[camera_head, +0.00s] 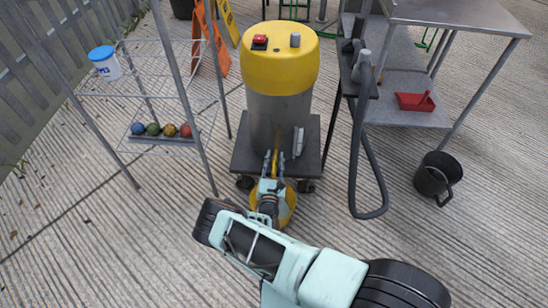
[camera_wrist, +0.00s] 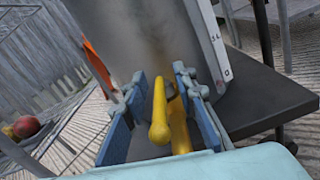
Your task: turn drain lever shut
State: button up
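The yellow drain lever (camera_wrist: 158,125) is at the lower front of the grey metal tank of a yellow-topped machine (camera_head: 281,110). In the wrist view its rounded end points toward the camera, and a second yellow part (camera_wrist: 179,125) is just to its right. My gripper (camera_wrist: 160,85) is open, with one blue-padded finger on each side of the lever. Gaps show between the pads and the lever, so it is not clamped. In the head view my gripper (camera_head: 273,167) is low in front of the tank and partly hides the lever.
The tank stands on a dark wheeled base (camera_head: 241,157). A wire rack (camera_head: 150,95) with a tub and several coloured balls is at left. A dark hose (camera_head: 356,190) hangs at right, before a metal table (camera_head: 455,15) and black bucket (camera_head: 434,178).

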jog(key=shift+c, duration=0.2)
grip_shut()
